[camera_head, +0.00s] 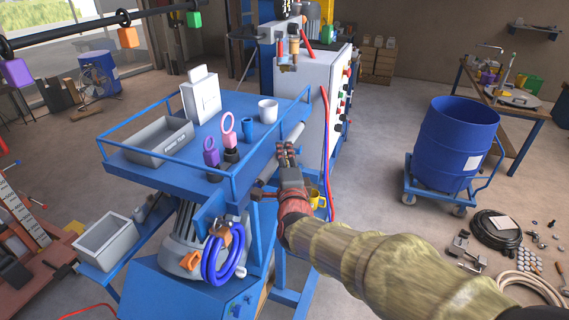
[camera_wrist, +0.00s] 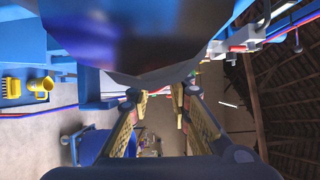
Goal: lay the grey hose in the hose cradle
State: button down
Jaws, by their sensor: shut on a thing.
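In the wrist view my gripper (camera_wrist: 157,94) shows two fingers with yellow pads and a gap between the tips; the contact is not clear there. I cannot make out the hose cradle for sure. A blue bracket (camera_head: 211,208) sits below the platform's front corner.
The blue platform (camera_head: 165,172) has a rail and carries a grey tray (camera_head: 159,142), a white box (camera_head: 201,98), a white cup (camera_head: 268,110) and small tools. A coiled blue hose (camera_head: 223,260) hangs below. A white cabinet (camera_head: 312,95) stands behind; a blue drum (camera_head: 456,145) stands right.

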jog(key=f, duration=0.3)
jog(key=shift+w+b, duration=0.25)
jog(key=shift+b, duration=0.1)
jog(key=shift+f, duration=0.25)
jog(key=c, duration=1.6)
grip_release()
jog(key=shift+c, duration=0.2)
jog(key=shift+r+p, duration=0.1)
jog(key=shift+p, duration=0.7)
jog(key=s+d+f+n+g, duration=0.1)
jog(key=s+d+n+g, duration=0.3)
jog(key=s+d, duration=0.3)
jog(key=s+d+f+n+g+h+b, duration=0.1)
jog(key=s+d+n+g, duration=0.3)
jog(key=s, duration=1.4)
jog(key=s+d+f+n+g+h, duration=0.1)
jog(key=s+d+n+g, duration=0.3)
jog(key=s+d+n, duration=0.4)
jog(key=s+d+f, duration=0.1)
jog(key=s, duration=0.3)
jog(key=shift+s+d+n+b, duration=0.15)
jog(key=shift+d+n+b, duration=0.15)
jog(key=shift+b, duration=0.05)
